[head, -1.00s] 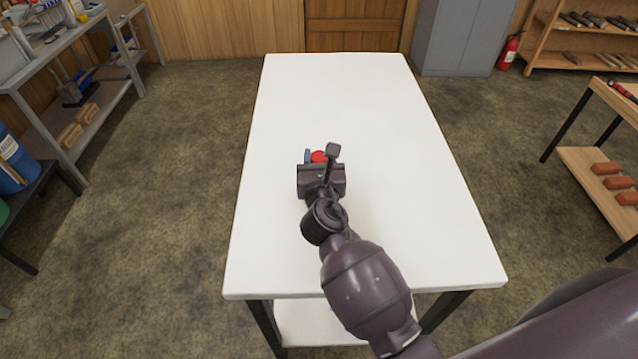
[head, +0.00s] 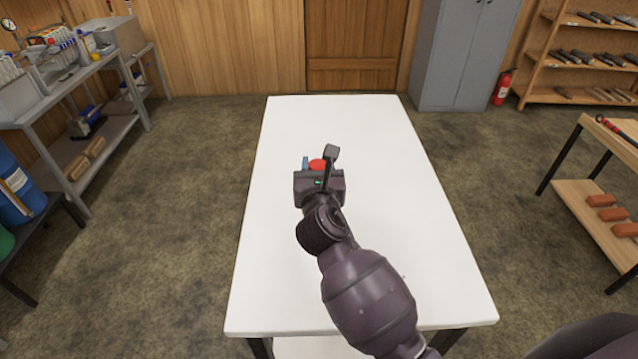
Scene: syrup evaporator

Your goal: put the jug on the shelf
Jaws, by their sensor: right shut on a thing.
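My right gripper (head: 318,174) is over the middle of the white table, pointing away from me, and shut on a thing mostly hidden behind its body. Only a round red top (head: 318,165) shows past the gripper, with a narrow blue piece to its left. I take this to be the jug; its body is hidden. I cannot tell whether it touches the table or hangs above it. A grey metal shelf unit (head: 118,127) stands at the left, and a wooden shelf unit (head: 553,58) stands at the back right. My left gripper is out of view.
The white table (head: 400,260) is otherwise bare. A blue drum (head: 18,195) stands at the left. A grey cabinet (head: 455,55) and a red fire extinguisher (head: 502,88) stand at the back. A wooden bench (head: 585,205) with bricks is at the right. Floor is clear on both sides.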

